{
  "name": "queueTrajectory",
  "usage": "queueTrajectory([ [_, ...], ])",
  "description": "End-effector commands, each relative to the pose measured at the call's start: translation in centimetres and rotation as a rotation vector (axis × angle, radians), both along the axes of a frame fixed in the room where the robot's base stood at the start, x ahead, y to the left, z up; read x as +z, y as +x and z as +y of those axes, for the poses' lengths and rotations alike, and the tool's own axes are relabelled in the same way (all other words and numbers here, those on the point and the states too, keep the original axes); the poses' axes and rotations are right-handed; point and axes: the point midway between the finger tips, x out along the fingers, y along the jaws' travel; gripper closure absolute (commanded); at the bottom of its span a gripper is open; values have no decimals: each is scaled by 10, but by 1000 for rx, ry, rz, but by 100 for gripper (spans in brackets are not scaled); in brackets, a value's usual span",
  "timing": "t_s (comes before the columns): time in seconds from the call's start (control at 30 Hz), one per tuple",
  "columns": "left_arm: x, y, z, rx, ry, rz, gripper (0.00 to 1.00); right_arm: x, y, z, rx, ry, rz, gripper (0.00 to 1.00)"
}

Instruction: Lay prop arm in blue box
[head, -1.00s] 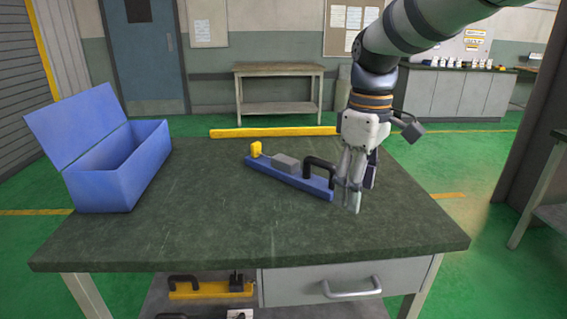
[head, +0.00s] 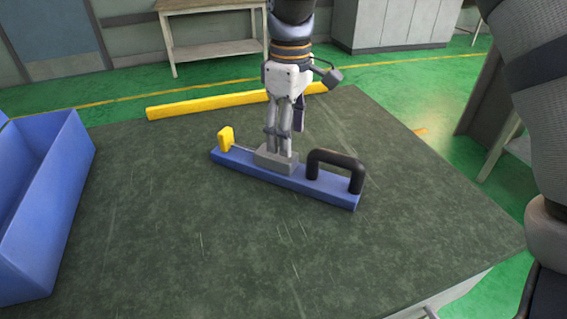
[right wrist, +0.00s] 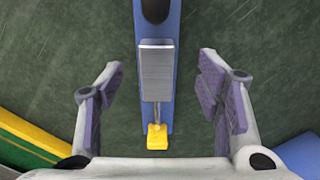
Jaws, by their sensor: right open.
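The prop arm appears to be the long blue bar (head: 325,193) lying on the dark green table, with a black handle (head: 336,165), a grey block (head: 276,157) and a yellow end piece (head: 225,139). My right gripper (head: 280,152) is over the grey block, pointing down. In the right wrist view the open fingers (right wrist: 160,70) stand on either side of the grey block (right wrist: 156,72), apart from it. The blue box (head: 62,205) is at the left, partly cut off by the picture edge. My left gripper is not in view.
A yellow bar (head: 210,103) lies along the table's back edge. The tabletop (head: 220,250) is clear between the box and the prop arm and in front of it. A bench (head: 215,52) stands behind on the green floor.

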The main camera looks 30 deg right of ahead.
Motion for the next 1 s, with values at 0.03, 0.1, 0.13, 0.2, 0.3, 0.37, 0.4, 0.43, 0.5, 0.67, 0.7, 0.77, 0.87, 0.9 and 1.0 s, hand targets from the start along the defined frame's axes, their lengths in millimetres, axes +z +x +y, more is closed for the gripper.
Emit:
queueTrajectory([
  [0.03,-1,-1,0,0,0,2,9,-8,0,0,0,0,4,40],
  [0.1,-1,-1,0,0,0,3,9,-15,0,0,0,0,4,40],
  [0.13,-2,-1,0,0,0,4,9,-20,0,0,0,0,4,40],
  [0.2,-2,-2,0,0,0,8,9,-34,1,-1,0,-1,6,40],
  [0.3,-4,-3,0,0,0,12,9,-53,2,-1,-1,0,4,40],
  [0.37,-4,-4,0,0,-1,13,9,-61,2,-1,-1,-1,2,40],
  [0.4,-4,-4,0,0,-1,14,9,-63,2,-1,-1,-1,1,40],
  [0.43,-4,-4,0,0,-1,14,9,-65,2,-1,-1,0,0,40],
  [0.5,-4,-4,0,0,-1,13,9,-65,3,-1,-1,0,-1,40],
  [0.67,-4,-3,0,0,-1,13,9,-64,3,-1,-1,-1,-3,49],
  [0.7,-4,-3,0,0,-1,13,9,-64,3,-1,-1,-1,-3,58],
  [0.77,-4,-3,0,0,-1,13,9,-64,3,-1,-1,-1,-3,72],
  [0.87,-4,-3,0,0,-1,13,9,-64,3,-1,-1,-1,-3,94],
  [0.9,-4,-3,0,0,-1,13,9,-64,3,-1,-1,-1,-3,100],
  [1.0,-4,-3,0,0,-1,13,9,-63,4,-1,-1,0,-5,100],
])
